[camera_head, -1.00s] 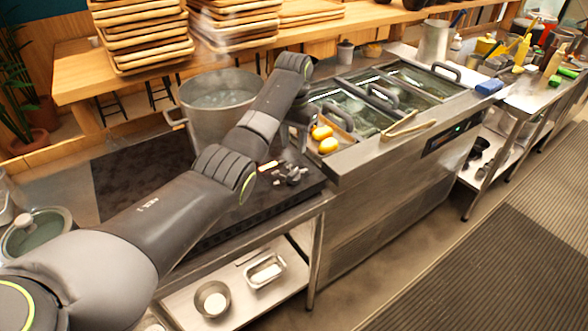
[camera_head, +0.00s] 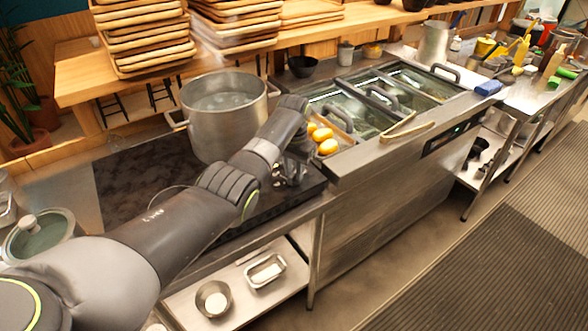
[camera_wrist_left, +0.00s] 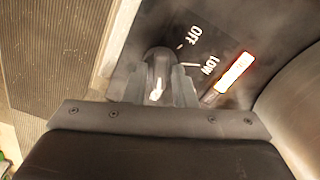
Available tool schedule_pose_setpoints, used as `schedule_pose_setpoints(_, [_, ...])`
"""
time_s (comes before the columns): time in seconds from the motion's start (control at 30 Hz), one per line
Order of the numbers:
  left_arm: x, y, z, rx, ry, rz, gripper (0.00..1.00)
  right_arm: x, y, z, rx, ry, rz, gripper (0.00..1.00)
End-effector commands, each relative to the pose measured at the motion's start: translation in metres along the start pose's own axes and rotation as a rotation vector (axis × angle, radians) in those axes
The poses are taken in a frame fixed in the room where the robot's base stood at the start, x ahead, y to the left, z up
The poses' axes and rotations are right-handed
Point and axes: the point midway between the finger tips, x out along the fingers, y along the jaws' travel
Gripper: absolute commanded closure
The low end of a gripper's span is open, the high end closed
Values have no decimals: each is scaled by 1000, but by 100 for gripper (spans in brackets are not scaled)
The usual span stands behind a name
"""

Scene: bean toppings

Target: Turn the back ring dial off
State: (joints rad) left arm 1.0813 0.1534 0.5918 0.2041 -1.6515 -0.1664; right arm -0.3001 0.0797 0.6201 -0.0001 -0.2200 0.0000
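In the left wrist view a dark dial (camera_wrist_left: 160,62) with a pale mark sits on a black panel printed OFF and LOW. A bright lit strip (camera_wrist_left: 234,75) lies on the panel beside the lettering. The two fingers of my left gripper (camera_wrist_left: 160,88) stand on either side of the dial. Whether they press on it I cannot tell. In the head view my left gripper (camera_head: 290,172) is down at the front right of the black cooktop (camera_head: 140,170), and the arm and gripper hide most of the dial area. My right gripper is not in view.
A large metal pot (camera_head: 212,135) stands on the cooktop just behind my left arm. The steel counter with sunken bins (camera_head: 350,105) and yellow items (camera_head: 326,140) lies to the right. A lidded pot (camera_head: 42,238) is at the left. The floor in front is clear.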

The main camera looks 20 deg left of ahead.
Motion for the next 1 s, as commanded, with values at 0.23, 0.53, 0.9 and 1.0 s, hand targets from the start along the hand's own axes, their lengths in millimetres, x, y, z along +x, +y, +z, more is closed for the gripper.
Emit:
schedule_pose_setpoints(0.23, [0,0,0,0,0,0,100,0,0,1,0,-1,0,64])
schedule_pose_setpoints(0.53, [-2,0,0,-39,-1,0,100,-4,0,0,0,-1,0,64])
schedule_pose_setpoints(0.9, [-3,0,0,-289,-2,0,100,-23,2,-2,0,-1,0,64])
schedule_pose_setpoints(1.0, [-3,0,0,-384,-2,0,100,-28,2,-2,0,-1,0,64])
